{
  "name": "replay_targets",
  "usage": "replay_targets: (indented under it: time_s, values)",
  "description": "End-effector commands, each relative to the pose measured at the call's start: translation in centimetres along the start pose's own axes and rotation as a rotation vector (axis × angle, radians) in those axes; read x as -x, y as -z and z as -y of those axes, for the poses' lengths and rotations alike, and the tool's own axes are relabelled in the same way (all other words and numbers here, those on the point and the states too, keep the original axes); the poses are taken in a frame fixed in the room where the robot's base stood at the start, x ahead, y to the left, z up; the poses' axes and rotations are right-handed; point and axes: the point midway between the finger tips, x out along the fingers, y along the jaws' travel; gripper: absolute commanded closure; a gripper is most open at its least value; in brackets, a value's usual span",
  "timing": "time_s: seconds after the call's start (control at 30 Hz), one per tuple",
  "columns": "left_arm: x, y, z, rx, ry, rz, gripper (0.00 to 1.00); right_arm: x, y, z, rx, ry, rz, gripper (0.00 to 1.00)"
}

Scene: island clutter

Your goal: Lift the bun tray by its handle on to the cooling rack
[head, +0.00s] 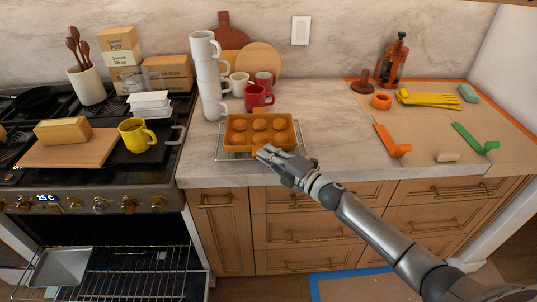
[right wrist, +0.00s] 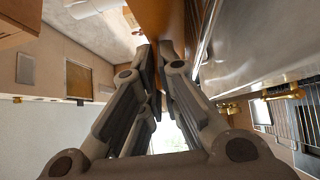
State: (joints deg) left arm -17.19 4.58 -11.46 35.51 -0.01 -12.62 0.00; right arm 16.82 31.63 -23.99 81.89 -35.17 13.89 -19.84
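The orange-brown bun tray (head: 240,142), with several round buns in it, is over the wire cooling rack (head: 221,153) near the counter's front edge. It looks level; whether it touches the wires is not clear. My right gripper (head: 264,152) is at the tray's front edge, its fingers close together around the front handle, which they mostly hide. In the right wrist view the fingertips meet at the orange tray (right wrist: 182,20), with only a narrow gap between them. My left gripper is out of view.
White stacked mugs (head: 211,82) and a red mug (head: 257,97) stand just behind the tray. The stove at left bears a yellow mug (head: 134,135) and a board (head: 62,151). Counter right of the tray is clear up to the orange-taped area. The oven door is open below.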

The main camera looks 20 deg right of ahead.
Motion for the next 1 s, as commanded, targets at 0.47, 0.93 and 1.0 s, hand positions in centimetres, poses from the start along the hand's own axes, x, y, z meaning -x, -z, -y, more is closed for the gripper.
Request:
replay_targets:
  time_s: [0.47, 0.93, 1.0]
  values:
    - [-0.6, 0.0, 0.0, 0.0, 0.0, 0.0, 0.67, 0.0, 0.0, 0.5, 0.001, -0.003, -0.001, 1.0]
    - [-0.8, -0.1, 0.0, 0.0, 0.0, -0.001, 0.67, 0.0, 0.0, 0.9, 0.0, 0.0, -0.001, 1.0]
    - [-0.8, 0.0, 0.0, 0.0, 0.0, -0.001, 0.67, 0.0, 0.0, 1.0, 0.0, 0.001, -0.001, 0.91]
